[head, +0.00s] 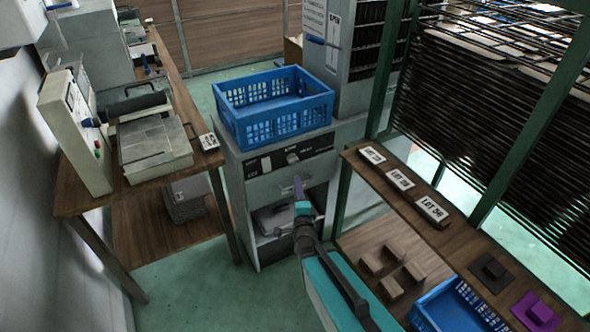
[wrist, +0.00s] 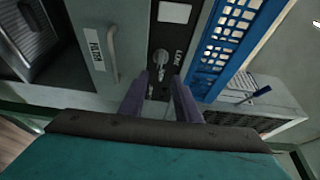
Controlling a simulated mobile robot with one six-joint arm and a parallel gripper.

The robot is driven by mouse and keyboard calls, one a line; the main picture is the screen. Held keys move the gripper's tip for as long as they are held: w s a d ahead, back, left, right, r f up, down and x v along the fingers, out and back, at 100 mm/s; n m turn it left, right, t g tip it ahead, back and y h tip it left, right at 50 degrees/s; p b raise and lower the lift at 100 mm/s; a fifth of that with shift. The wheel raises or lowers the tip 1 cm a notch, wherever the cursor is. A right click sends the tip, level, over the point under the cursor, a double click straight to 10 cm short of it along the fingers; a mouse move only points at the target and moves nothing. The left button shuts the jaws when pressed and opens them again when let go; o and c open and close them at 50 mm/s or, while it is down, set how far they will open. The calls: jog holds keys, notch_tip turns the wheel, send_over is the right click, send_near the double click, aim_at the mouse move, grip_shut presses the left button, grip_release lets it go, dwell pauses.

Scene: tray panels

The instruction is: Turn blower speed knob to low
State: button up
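The blower speed knob (head: 292,158) is a small grey knob on a black control panel (head: 262,165) at the top front of a grey cabinet. In the wrist view the knob (wrist: 160,58) lies just beyond my fingertips, roughly centred between them, with the printed word LOW (wrist: 178,57) to its right. I cannot tell clearly which way its pointer faces. My gripper (wrist: 159,88) has its two purple fingers apart with nothing between them. In the head view my gripper (head: 299,184) is in front of the cabinet, below the knob.
A blue crate (head: 276,128) sits on the cabinet top, just above the panel. In the wrist view a handle (wrist: 110,55) stands beside a FILTER label. A wooden bench (head: 80,196) with machines is at left. A shelf (head: 450,240) with LOT cards is at right.

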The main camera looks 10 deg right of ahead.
aim_at(294, 162)
jog(key=w+b, duration=0.2)
jog(key=b, duration=0.1)
jog(key=w+b, duration=0.2)
jog(key=b, duration=0.1)
jog(key=shift+d+f, duration=0.1)
jog(key=shift+d, duration=0.1)
jog(key=w+b, duration=0.2)
jog(key=b, duration=0.5)
jog(key=shift+w, duration=0.15)
dwell(0.4)
jog(key=shift+w+d+b, duration=0.15)
jog(key=shift+w+b, duration=0.8)
jog(key=shift+w, duration=0.45)
jog(key=shift+w+d+b, duration=0.1)
jog(key=shift+w+b, duration=0.85)
jog(key=shift+w, duration=0.45)
grip_shut()
